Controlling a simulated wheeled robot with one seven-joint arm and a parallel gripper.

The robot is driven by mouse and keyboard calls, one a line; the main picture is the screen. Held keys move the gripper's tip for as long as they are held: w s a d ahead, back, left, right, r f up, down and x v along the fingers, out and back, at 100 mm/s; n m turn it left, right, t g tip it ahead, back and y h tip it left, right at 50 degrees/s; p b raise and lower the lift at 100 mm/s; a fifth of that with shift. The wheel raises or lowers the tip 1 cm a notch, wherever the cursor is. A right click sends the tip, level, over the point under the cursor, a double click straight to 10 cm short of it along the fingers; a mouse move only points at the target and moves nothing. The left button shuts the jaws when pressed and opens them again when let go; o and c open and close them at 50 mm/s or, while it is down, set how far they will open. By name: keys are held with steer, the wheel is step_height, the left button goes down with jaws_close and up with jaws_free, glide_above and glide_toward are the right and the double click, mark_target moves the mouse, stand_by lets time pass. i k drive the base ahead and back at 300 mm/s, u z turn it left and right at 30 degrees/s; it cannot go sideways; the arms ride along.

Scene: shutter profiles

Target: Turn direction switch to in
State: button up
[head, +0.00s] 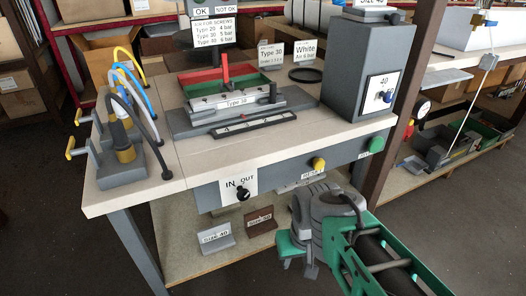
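The direction switch is a small black knob (243,195) on a white plate (231,186) marked IN and OUT, on the front panel of the workbench. The knob is too small to read clearly which mark it points to. My gripper (297,262) is in front of the bench, lower and to the right of the switch, apart from it. Its green and grey parts are seen from above and behind, and whether the fingers are open or shut does not show clearly. Nothing is seen held in it.
A yellow button (318,163) marked RESET and a green button (376,145) sit right of the switch on the same panel. The bench top (130,199) overhangs the panel. Small signs (215,238) stand on the lower shelf. The floor at the left front is clear.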

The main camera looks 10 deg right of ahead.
mark_target(243, 194)
steer(key=z, duration=0.3)
steer(key=k, duration=1.2)
steer(key=u, duration=1.45)
steer(key=i, duration=0.5)
steer(key=z, duration=0.1)
